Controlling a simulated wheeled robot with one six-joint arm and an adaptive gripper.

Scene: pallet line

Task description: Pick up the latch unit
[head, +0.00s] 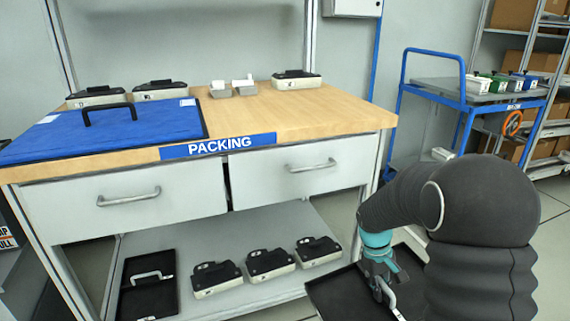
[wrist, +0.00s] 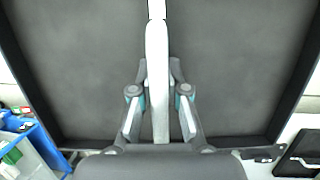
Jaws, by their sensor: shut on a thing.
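My gripper (head: 378,280) is low at the right, over a dark tray (head: 338,293) with a raised rim. In the wrist view my gripper (wrist: 159,78) is shut on the tray's pale bar handle (wrist: 158,115), one finger on each side. The dark tray floor (wrist: 235,60) fills most of that view and looks empty. Black-and-cream units stand on the lower shelf, several in a row, one of them here (head: 270,264). More stand on the bench top, such as the one at the right back (head: 297,79). Which of these is the latch unit I cannot tell.
The wooden bench (head: 340,112) carries a blue mat (head: 150,126) with a black handle, and small grey-white parts (head: 243,86). Another black tray (head: 137,300) lies on the lower shelf (head: 200,245). A blue trolley (head: 462,98) stands at the right, before shelving with boxes.

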